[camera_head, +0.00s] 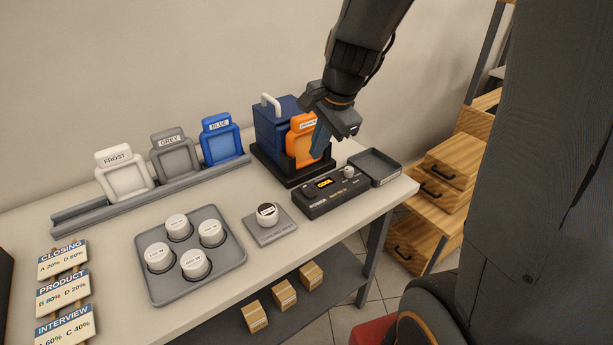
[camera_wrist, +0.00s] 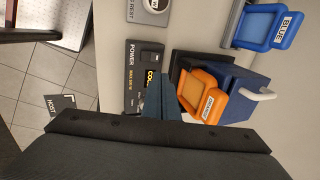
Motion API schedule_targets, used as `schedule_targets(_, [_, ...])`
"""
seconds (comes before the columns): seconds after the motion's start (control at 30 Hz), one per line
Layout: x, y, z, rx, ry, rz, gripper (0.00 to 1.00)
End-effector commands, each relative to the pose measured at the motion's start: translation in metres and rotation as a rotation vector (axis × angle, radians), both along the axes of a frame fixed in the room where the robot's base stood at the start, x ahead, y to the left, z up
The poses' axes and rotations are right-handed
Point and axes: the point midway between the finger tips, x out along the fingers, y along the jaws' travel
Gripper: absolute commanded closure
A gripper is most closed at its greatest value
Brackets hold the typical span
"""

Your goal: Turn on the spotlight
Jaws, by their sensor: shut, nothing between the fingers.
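The spotlight (camera_head: 268,135) is a dark blue box with a white handle, on a black base at the table's back right. An orange framed panel (camera_head: 303,142) stands at its front; it also shows in the wrist view (camera_wrist: 203,95). A black control box (camera_head: 325,196) lies in front of the spotlight, with a yellow "COOL" display, a "POWER" label and a pale knob (camera_head: 347,172).
Blue, grey and frost panels stand in a rack (camera_head: 160,195) at the back. A grey tray (camera_head: 190,255) holds several white round pieces. An empty dark tray (camera_head: 375,165) is right of the control box. Wooden drawers (camera_head: 440,185) stand beyond.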

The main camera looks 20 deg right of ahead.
Motion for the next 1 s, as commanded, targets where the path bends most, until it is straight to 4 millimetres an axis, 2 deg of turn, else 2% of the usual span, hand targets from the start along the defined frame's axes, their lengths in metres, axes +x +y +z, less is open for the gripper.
schedule_targets(0.6, [0.033,0.011,-0.1,-0.001,0.003,0.001,1.0])
schedule_targets(0.8, [0.039,0.013,-0.115,-0.001,0.002,0.002,1.0])
schedule_targets(1.0, [0.04,0.013,-0.117,-0.002,0.001,0.001,1.0])
